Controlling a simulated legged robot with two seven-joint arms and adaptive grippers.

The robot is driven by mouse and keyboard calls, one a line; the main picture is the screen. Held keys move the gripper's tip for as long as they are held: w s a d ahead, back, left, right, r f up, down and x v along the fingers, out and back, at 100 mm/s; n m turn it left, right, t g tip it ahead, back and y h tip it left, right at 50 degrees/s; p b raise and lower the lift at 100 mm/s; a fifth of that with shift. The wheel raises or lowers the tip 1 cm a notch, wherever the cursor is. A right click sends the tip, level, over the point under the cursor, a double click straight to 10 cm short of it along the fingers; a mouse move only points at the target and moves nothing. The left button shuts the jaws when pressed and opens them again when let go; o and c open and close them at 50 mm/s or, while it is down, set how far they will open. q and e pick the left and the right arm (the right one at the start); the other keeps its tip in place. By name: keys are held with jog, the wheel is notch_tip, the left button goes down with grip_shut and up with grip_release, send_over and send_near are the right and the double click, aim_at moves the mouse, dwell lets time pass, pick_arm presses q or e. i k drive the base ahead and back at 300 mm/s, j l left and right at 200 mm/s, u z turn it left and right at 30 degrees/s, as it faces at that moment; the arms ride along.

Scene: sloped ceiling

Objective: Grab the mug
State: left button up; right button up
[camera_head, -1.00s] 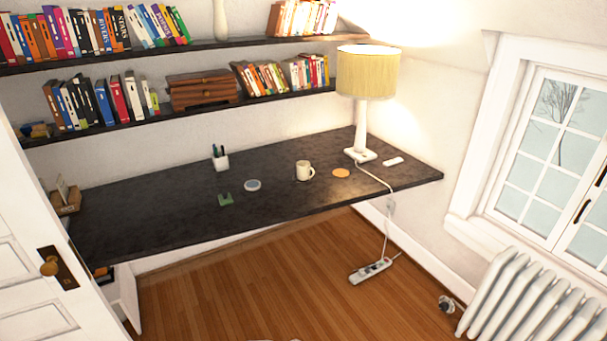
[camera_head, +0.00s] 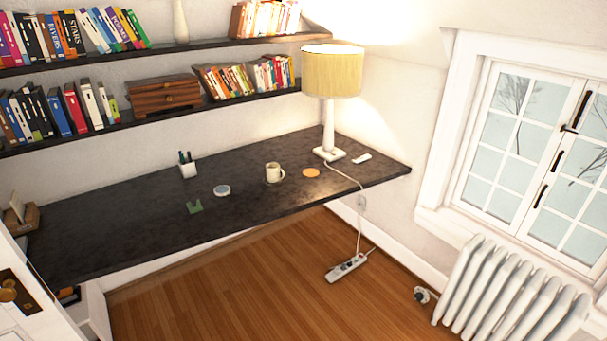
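A small cream mug (camera_head: 272,173) stands upright on the dark desk (camera_head: 110,222), a little right of the desk's middle. Its handle points to the right. An orange disc (camera_head: 311,173) lies on the desk to the right of the mug, and a round white-rimmed object (camera_head: 222,190) lies to its left. Neither of my grippers shows in the view, and nothing touches the mug.
A lit lamp (camera_head: 331,85) stands right of the mug. A pen cup (camera_head: 188,168) and a green object (camera_head: 195,207) are to the left. A power strip (camera_head: 346,267) lies on the open wooden floor. A radiator (camera_head: 510,295) stands at right, a door (camera_head: 25,315) at left.

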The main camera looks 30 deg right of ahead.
aim_at(276, 174)
jog(key=i+l+z, duration=0.6)
jog(key=i+z, duration=0.25)
jog(key=i, duration=0.15)
